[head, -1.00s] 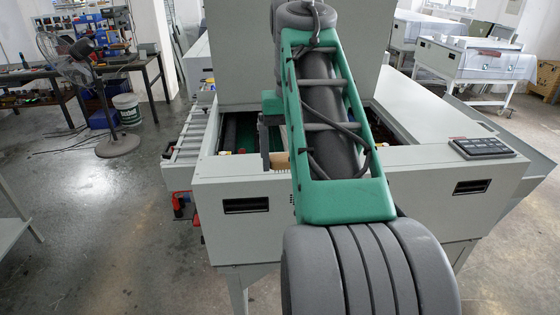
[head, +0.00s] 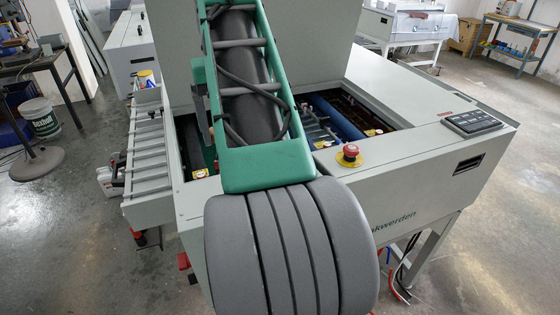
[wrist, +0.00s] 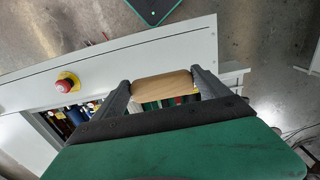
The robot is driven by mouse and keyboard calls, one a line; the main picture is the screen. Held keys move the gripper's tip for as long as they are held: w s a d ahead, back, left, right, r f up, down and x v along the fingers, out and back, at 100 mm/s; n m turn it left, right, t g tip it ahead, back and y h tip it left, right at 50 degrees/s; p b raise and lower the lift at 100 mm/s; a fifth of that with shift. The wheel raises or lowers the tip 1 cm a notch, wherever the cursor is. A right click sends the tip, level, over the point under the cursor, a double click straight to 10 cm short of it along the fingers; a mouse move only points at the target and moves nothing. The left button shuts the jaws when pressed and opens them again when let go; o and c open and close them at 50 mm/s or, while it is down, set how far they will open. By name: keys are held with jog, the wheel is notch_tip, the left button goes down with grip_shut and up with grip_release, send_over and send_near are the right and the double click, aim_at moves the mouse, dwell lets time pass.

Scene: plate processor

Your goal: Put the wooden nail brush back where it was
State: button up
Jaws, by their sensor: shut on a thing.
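The wooden nail brush (wrist: 165,86) is a light brown block in the wrist view, and its bristles are not clearly seen. My gripper (wrist: 162,86) is shut on it, with one grey finger at each end. The brush is above the pale grey plate processor (wrist: 140,62), near its front edge and red stop button (wrist: 68,82). In the head view my green and grey arm covers the middle of the machine, and the brush cannot be made out there.
The processor (head: 430,165) has an open bay (head: 350,115) with rollers. A red stop button (head: 349,152) on a yellow base stands up at its front. A keypad (head: 472,123) is on the right top. A rack (head: 148,135) juts out at the left.

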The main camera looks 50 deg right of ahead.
jog(key=s+d+f, duration=0.2)
jog(key=d+f, duration=0.1)
jog(key=s+d+f, duration=0.2)
jog(key=d+f, duration=0.1)
jog(key=d, duration=0.1)
jog(key=s+d+f, duration=0.2)
jog(key=d+f, duration=0.2)
jog(key=shift+b, duration=0.3)
notch_tip(320, 180, down, 2)
jog(key=shift+f+b, duration=0.15)
jog(key=shift+b, duration=0.8)
jog(key=shift+w+f, duration=0.1)
jog(key=shift+f, duration=0.1)
jog(key=shift+r, duration=0.2)
jog(key=shift+f, duration=0.1)
jog(key=o, duration=0.7)
jog(key=shift+f, duration=0.1)
jog(key=o, duration=0.3)
jog(key=shift+o, duration=0.2)
